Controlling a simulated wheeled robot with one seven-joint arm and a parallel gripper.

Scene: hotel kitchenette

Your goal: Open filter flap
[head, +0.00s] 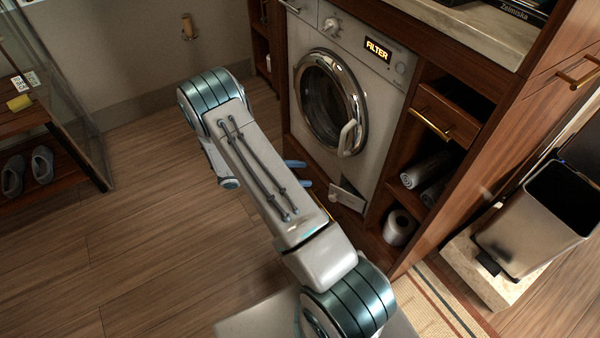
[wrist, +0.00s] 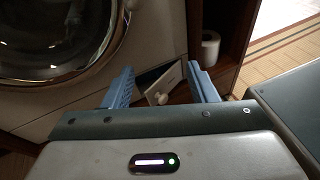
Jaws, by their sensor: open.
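The washing machine (head: 375,75) stands in the wooden cabinet, its display (head: 377,50) reading "FILTER". The small pale filter flap (head: 347,197) is low on its front right, below the round door. In the wrist view the flap appears between the fingers of my gripper (wrist: 162,82); I see no contact.
The round door (head: 330,100) is shut, with a curved handle. To the right are a cubby with rolled towels (head: 427,170), a paper roll (head: 399,228) and a metal bin (head: 535,215). Open wooden floor (head: 150,240) lies to the left.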

